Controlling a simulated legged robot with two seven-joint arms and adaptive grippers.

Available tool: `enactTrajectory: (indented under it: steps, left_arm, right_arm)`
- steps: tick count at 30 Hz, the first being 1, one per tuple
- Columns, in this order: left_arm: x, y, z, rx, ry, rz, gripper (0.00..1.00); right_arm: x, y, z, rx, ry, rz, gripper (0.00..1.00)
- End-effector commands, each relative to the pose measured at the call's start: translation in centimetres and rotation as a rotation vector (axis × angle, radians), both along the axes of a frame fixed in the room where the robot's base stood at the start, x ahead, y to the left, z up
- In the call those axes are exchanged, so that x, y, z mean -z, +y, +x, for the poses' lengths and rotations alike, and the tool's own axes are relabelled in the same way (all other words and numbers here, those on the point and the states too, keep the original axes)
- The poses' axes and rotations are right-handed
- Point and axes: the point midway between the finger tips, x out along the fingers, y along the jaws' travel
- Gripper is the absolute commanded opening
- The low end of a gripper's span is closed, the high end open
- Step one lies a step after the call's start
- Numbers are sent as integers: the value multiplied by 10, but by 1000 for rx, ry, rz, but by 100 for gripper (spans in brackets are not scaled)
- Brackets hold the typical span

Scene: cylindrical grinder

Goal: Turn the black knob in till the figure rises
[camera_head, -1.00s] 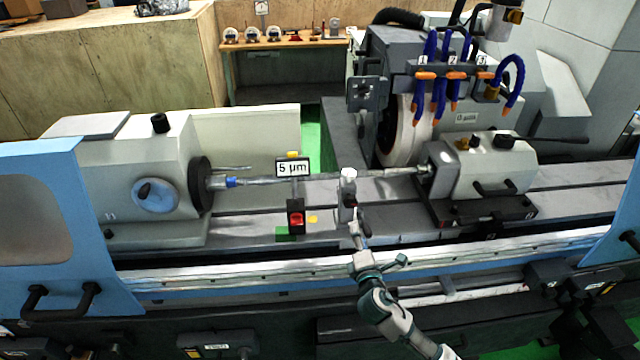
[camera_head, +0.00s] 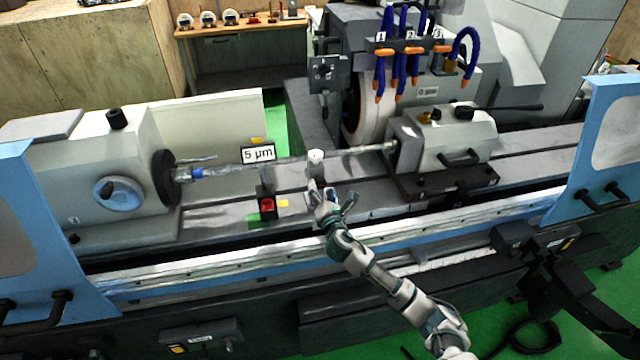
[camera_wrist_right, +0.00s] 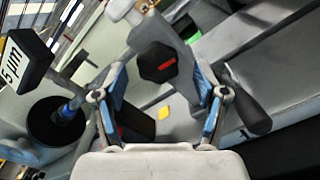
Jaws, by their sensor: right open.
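The black knob (camera_wrist_right: 158,65) with a red mark on its face shows in the right wrist view. It sits on a grey holder with a white top, which shows in the head view (camera_head: 315,156). My right gripper (camera_wrist_right: 160,84) is open, its two blue-padded fingers on either side of the knob's line; contact cannot be told. In the head view my right gripper (camera_head: 322,195) is in front of the holder and hides the knob. The figure sign (camera_head: 258,154) reads "5 µm"; it also shows in the wrist view (camera_wrist_right: 20,62). My left gripper is not in view.
A long shaft (camera_head: 285,157) runs behind the holder, between headstock (camera_head: 115,170) and tailstock (camera_head: 450,140). A black box with a red light (camera_head: 267,205) stands left of my gripper. The grinding wheel (camera_head: 352,105) is behind. A rail (camera_head: 300,257) crosses in front.

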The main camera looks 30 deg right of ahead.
Motion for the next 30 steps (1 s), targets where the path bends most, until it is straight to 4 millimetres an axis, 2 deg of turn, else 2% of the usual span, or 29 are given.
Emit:
enactTrajectory:
  steps: [3, 6, 16, 17, 24, 30]
  left_arm:
    - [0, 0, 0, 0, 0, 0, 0]
    - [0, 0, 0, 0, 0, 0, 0]
    - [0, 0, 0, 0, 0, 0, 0]
    - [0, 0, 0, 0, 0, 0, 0]
    - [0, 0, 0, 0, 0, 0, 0]
    - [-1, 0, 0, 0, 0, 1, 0]
  right_arm:
    - [0, -4, 17, 1, 0, 0, 72]
    - [0, -6, 25, 0, 0, 1, 72]
    - [0, -7, 29, -1, -1, 0, 72]
    - [0, -7, 29, -1, -1, 0, 70]
    - [0, -7, 29, 0, 0, 0, 11]
    - [1, -8, 29, 1, 0, 9, 11]
